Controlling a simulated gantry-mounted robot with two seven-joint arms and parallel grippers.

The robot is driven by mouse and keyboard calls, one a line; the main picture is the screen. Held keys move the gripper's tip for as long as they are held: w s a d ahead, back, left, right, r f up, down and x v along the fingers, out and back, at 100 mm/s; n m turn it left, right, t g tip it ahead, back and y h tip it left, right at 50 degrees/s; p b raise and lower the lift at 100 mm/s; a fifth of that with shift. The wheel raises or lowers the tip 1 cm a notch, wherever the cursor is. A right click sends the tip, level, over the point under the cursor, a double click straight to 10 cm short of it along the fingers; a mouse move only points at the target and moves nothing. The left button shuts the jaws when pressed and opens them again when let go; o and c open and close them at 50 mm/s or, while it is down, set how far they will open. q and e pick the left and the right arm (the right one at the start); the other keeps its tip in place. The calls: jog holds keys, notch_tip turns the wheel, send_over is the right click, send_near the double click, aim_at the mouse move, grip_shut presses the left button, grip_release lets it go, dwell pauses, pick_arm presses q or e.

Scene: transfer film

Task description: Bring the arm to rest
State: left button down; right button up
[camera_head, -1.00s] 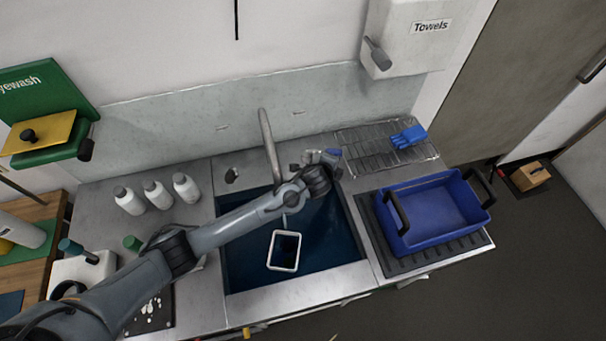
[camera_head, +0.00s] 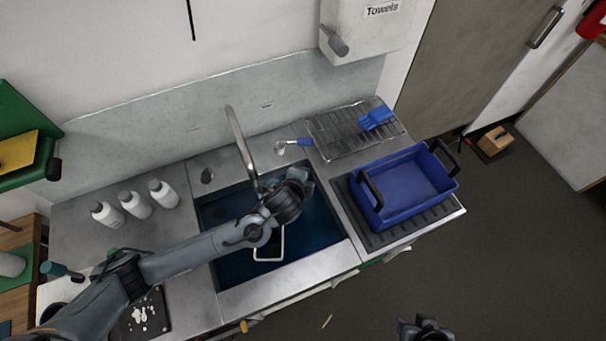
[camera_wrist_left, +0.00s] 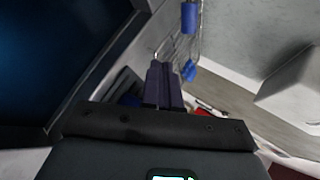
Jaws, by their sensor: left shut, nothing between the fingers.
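My left arm (camera_head: 190,255) reaches in from the left across the sink, with its wrist above the sink's right part. In the left wrist view my left gripper (camera_wrist_left: 163,72) has its two dark fingers together, with nothing seen between them. In the head view the fingers are hidden or too small to tell. A dark part that looks like my right gripper (camera_head: 424,328) shows at the bottom edge, right of centre, cut off by the frame. Its finger state is unclear.
The sink (camera_head: 225,270) has a tall tap (camera_head: 240,145) behind my arm and a white-rimmed thing (camera_head: 268,258) in it. A blue tub (camera_head: 410,185) stands right. White bottles (camera_head: 135,204) stand left.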

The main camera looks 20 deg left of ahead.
pick_arm(q)
jog(key=shift+s+r, duration=0.25)
jog(key=shift+s, duration=0.1)
